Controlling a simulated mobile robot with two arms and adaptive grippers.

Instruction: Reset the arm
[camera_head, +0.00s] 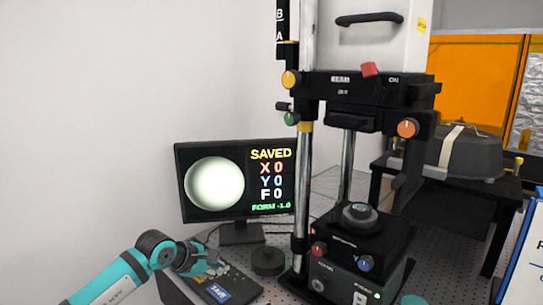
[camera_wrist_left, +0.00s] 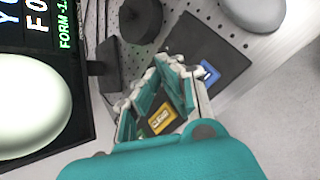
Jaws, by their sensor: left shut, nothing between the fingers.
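My left arm, teal and grey, comes in from the lower left in the head view. Its gripper (camera_head: 215,266) is shut and empty beside the black button pad (camera_head: 240,285), which carries a blue SAVE label (camera_head: 218,292). In the left wrist view the fingers (camera_wrist_left: 166,64) meet at their tips over the bench. The blue label (camera_wrist_left: 208,72) lies just right of them, and a yellow label (camera_wrist_left: 161,118) shows between the finger links. Whether the fingers touch the pad cannot be told. My right gripper is not in view.
A monitor (camera_head: 271,210) reads SAVED, X 0, Y 0, F 0, FORM -1.0. A dark round puck (camera_head: 267,262) stands near the pad. The interferometer stand (camera_head: 303,200) with its knobbed base (camera_head: 345,260) rises to the right. A blue-edged sign (camera_head: 525,260) is at far right.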

